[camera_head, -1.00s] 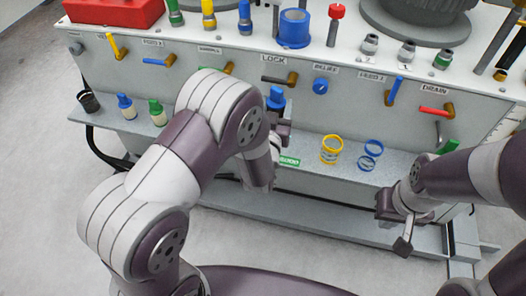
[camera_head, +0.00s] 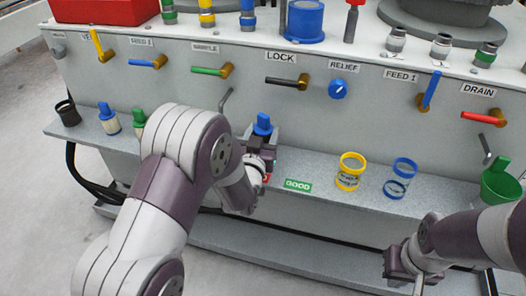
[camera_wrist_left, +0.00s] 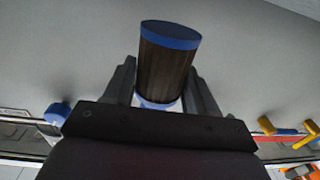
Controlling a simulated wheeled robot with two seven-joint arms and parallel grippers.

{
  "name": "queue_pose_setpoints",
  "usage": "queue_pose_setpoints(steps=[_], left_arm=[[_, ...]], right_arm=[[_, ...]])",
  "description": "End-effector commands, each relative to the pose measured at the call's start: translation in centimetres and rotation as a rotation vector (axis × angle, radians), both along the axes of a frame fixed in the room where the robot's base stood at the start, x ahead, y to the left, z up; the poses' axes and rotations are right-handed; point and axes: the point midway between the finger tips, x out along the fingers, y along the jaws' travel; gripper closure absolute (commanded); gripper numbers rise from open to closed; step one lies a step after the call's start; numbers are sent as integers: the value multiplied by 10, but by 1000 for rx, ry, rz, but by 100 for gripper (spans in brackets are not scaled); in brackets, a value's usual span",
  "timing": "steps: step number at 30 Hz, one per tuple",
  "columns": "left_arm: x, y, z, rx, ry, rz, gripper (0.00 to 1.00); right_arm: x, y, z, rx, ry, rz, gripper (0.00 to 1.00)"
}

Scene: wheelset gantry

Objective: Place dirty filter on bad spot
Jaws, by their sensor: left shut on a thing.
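The dirty filter, with a dark brown pleated body and blue ends, is between my left gripper's fingers in the left wrist view (camera_wrist_left: 168,62). In the head view its blue top (camera_head: 262,123) shows above my left gripper (camera_head: 262,150), which is shut on it over the front shelf. A green GOOD label (camera_head: 298,185) lies on the shelf right of the gripper. A sliver of red (camera_head: 267,177) shows under the gripper; the bad spot's label cannot be read. My right gripper (camera_head: 405,268) is low at the right, its fingers unclear.
The shelf also carries a black cup (camera_head: 68,113), a blue-capped filter (camera_head: 109,119), a green-capped filter (camera_head: 139,118), a yellow-ringed part (camera_head: 350,171), blue rings (camera_head: 401,178) and a green funnel (camera_head: 499,183). Valve handles jut from the panel above.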

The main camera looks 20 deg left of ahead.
Motion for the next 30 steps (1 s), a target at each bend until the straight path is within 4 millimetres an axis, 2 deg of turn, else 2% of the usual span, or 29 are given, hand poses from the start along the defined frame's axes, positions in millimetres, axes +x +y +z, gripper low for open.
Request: queue_pose_setpoints(steps=[3,6,12,17,18,19,20,30], left_arm=[[0,0,-25,0,1,-1,82],[0,0,-42,0,1,-1,82],[0,0,-37,0,0,-1,82],[0,0,-42,0,0,0,82],[0,0,-41,0,1,0,31],[0,0,-41,0,1,0,21],[0,0,-41,0,1,0,19],[-4,-1,-35,0,2,-1,19]], right_arm=[[0,0,-19,0,0,0,100],[0,0,-31,0,0,0,100],[0,0,-26,0,0,0,100],[0,0,-30,0,0,0,100],[0,0,-28,0,0,0,100],[0,0,-28,0,0,0,100],[0,0,-28,0,0,0,100],[0,0,-22,0,0,0,100]])
